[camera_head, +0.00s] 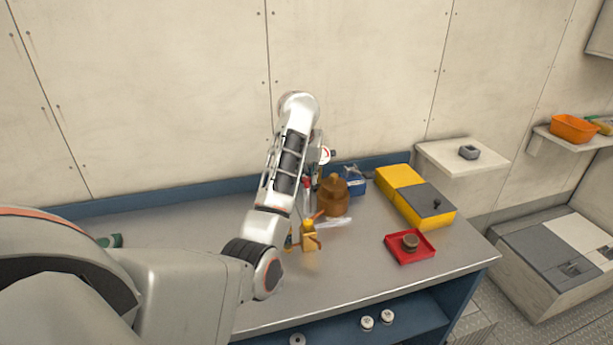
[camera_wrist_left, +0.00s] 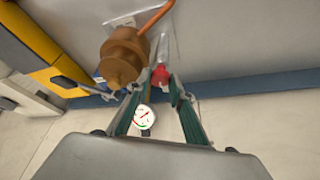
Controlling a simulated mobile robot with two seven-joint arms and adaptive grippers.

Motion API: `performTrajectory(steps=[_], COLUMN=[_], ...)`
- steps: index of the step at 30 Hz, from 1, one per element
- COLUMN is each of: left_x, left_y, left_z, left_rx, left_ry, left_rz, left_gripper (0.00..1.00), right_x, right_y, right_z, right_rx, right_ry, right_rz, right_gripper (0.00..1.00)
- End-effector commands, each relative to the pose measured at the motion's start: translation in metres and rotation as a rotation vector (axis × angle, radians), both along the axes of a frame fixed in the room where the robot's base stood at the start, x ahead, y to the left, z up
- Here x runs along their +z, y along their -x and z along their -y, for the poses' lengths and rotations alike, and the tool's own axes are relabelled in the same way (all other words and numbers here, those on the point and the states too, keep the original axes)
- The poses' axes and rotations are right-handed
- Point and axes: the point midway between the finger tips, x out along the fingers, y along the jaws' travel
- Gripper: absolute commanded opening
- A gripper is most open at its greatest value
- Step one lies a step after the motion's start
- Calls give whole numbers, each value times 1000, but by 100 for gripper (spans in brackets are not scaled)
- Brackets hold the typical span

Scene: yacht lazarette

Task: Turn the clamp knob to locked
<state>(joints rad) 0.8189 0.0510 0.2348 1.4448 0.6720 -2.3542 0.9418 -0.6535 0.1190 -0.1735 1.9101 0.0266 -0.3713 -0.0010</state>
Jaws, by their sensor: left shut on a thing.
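The red clamp knob (camera_wrist_left: 160,76) shows between the green fingertips of my left gripper (camera_wrist_left: 156,86) in the left wrist view. The gripper is shut on it. In the head view a bit of red (camera_head: 307,183) shows beside my left forearm, which hides most of the left gripper (camera_head: 309,176). Which way the knob is turned cannot be read. A brown bell-shaped body (camera_head: 333,195) stands right beside the gripper; it also shows in the left wrist view (camera_wrist_left: 122,58). My right gripper is not in view.
A round dial gauge (camera_head: 325,155) is close to the gripper. A yellow piece with orange arms (camera_head: 310,237) stands in front. A blue box (camera_head: 355,180), a yellow and grey case (camera_head: 402,179) and a red tray (camera_head: 426,252) are to the right. The bench front is clear.

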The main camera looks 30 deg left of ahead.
Motion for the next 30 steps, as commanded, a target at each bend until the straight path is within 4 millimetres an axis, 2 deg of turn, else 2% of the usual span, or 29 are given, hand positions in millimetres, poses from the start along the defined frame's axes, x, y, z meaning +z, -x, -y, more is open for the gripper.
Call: performTrajectory(steps=[12,30], left_x=[-1,0], left_y=[1,-1], left_z=[-2,-8], left_rx=[-346,-919], left_ry=[4,3], left_rz=[0,-1], left_gripper=[0,0], right_x=[-1,-1], right_y=[1,1], right_z=[4,0], right_rx=[3,-5], right_ry=[9,-3], right_rz=[-2,-2], right_gripper=[40,40])
